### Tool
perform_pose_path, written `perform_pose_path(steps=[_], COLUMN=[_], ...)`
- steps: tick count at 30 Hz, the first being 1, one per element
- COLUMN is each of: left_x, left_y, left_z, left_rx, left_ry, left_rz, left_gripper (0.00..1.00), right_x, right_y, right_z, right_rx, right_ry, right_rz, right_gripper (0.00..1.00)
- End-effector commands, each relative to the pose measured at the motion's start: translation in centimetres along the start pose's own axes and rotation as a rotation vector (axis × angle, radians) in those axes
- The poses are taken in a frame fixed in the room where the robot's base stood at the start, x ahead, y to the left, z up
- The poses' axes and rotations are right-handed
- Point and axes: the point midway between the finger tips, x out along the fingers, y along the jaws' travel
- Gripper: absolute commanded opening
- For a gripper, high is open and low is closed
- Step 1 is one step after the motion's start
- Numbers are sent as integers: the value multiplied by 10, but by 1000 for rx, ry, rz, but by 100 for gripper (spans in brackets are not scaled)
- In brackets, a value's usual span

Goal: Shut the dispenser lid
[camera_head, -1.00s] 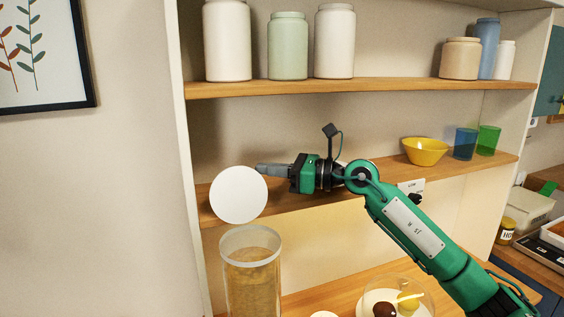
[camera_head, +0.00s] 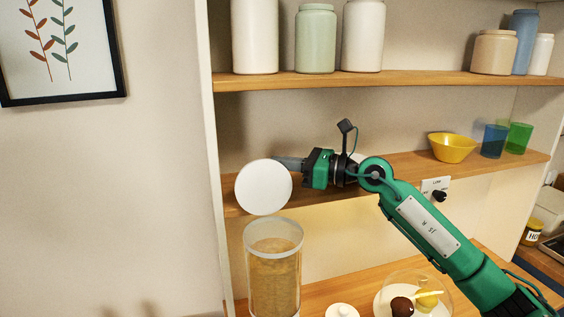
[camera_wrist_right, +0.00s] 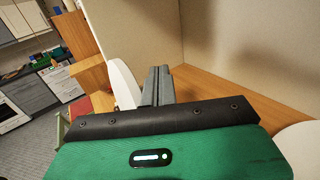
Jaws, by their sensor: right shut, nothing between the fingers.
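The dispenser (camera_head: 273,281) is a tall clear cylinder filled with golden-brown contents, with a pale rim at its open top. Its round white lid (camera_head: 263,192) stands raised and tilted up above the rim, facing the head camera. My left gripper is not in view.
A wooden shelf (camera_head: 404,165) behind my right arm holds a yellow bowl (camera_head: 452,148) and blue and green cups. Jars stand on the shelf above. A clear dome (camera_head: 428,280) over food and a small white lidded item (camera_head: 342,311) are right of the dispenser.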

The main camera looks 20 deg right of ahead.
Motion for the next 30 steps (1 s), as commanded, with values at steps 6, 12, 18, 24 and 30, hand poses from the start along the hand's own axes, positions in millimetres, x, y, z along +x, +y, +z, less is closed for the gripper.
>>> perform_pose_path(steps=[6,12,18,24,30], left_x=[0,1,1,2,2], left_y=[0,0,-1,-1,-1], left_z=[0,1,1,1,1], left_rx=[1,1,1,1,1], left_ry=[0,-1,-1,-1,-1], left_rz=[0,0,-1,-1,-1], left_gripper=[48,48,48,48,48], right_x=[-6,-12,-18,-23,-26], right_y=[10,18,26,35,38], right_z=[0,-1,0,0,0], right_rx=[-1,0,0,1,1], right_ry=[0,1,0,1,1], right_rz=[2,2,1,2,2], right_gripper=[0,0,0,0,0])
